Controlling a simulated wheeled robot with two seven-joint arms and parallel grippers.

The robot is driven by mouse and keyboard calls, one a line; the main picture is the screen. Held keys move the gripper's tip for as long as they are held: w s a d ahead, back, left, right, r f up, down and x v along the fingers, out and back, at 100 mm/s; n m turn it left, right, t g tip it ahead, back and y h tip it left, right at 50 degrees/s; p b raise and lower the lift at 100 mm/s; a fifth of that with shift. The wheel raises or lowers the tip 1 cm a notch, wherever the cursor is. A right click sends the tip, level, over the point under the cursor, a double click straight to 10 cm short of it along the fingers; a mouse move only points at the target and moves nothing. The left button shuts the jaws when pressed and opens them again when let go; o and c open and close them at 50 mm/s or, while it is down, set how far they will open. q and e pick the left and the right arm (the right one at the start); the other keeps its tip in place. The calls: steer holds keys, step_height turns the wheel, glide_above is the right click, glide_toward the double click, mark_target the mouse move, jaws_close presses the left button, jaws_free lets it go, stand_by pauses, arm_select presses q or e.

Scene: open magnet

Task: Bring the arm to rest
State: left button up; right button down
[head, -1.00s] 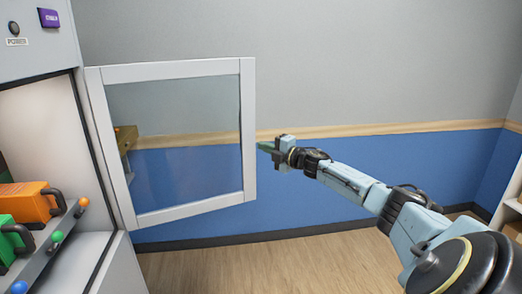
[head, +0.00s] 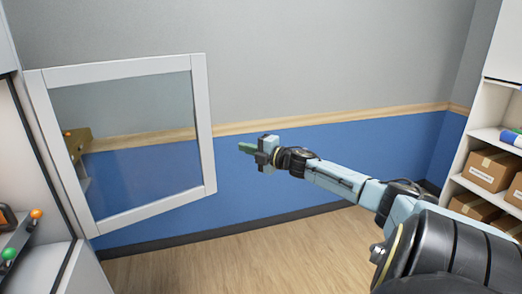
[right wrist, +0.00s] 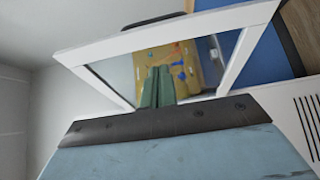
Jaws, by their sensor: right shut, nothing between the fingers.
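My right gripper (head: 245,148) shows in the head view, stretched out in front of the wall with its green fingers pointing left. It is shut and empty, and it is apart from the open cabinet door's frame to its left. Its green fingers also show closed together in the right wrist view (right wrist: 157,87). The white-framed glass door (head: 203,125) stands open at the left in the head view. The door also shows beyond the fingers in the right wrist view (right wrist: 255,30). My left gripper is not in view.
The cabinet (head: 62,268) stands at the left edge, with an orange knob (head: 36,213) and a green knob (head: 8,254) inside. A shelf with cardboard boxes (head: 490,170) stands at the right. The wooden floor (head: 230,262) between them is clear.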

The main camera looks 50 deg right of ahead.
steer(key=s, duration=0.1)
steer(key=s+d, duration=0.1)
steer(key=s, duration=0.2)
steer(key=shift+d, duration=0.4)
